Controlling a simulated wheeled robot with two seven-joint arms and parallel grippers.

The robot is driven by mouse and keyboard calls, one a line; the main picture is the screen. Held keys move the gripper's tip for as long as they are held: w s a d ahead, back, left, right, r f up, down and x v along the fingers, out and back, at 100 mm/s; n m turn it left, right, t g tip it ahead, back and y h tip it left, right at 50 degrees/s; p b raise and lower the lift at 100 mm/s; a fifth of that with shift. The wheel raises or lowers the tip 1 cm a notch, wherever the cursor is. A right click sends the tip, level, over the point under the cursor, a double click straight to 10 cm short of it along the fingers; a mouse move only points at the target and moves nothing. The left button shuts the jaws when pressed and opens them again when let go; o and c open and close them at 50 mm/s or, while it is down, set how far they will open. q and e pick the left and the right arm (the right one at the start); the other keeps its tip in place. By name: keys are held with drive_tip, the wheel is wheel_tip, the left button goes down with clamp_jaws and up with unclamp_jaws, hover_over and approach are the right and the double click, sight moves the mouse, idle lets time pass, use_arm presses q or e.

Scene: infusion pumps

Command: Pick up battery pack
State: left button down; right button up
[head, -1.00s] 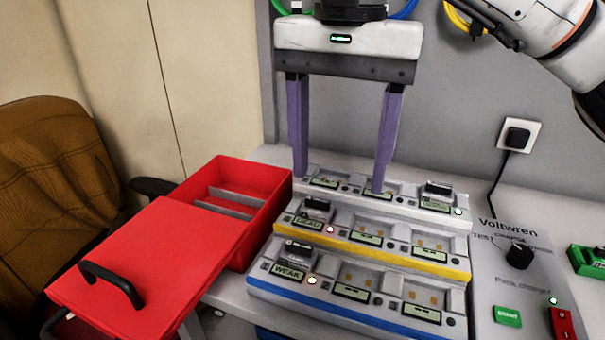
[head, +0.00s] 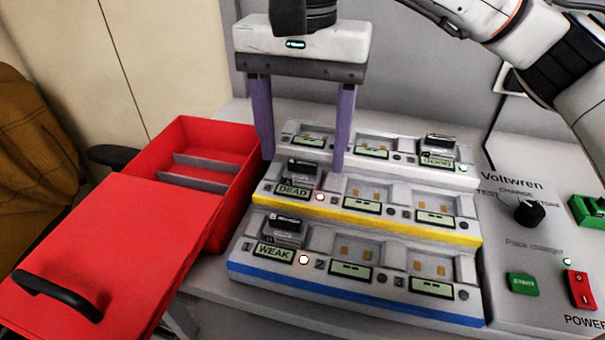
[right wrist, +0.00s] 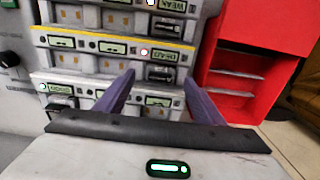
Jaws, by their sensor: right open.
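Three dark battery packs sit in a three-tier charger (head: 355,310). One pack (head: 285,233) is at the left of the blue-edged front tier, by a WEAK label. Another pack (head: 304,173) is at the left of the yellow-edged middle tier, by a DEAD label; it also shows in the right wrist view (right wrist: 161,74). The third pack (head: 438,146) is at the right of the back tier, by a GOOD label. My right gripper (head: 303,165) is open and empty, its purple fingers pointing down on either side of the DEAD pack's upper area, behind it. My left gripper is out of view.
An open red bin (head: 243,205) with grey dividers and a black-handled red lid stands left of the charger. A control panel (head: 515,255) with a black knob, green START button and red power switch is at right. A brown chair stands far left.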

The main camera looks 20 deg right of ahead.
sight(302, 163)
drive_tip(key=shift+f, duration=0.85)
drive_tip(key=c, duration=1.2)
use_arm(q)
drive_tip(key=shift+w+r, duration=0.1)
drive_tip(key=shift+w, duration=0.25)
use_arm(e)
drive_tip(key=shift+r, duration=0.4)
use_arm(q)
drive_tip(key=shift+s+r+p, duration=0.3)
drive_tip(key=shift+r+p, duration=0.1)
drive_tip(key=shift+p, duration=0.55)
use_arm(e)
wheel_tip(302, 163, up, 9)
drive_tip(key=shift+r, duration=0.15)
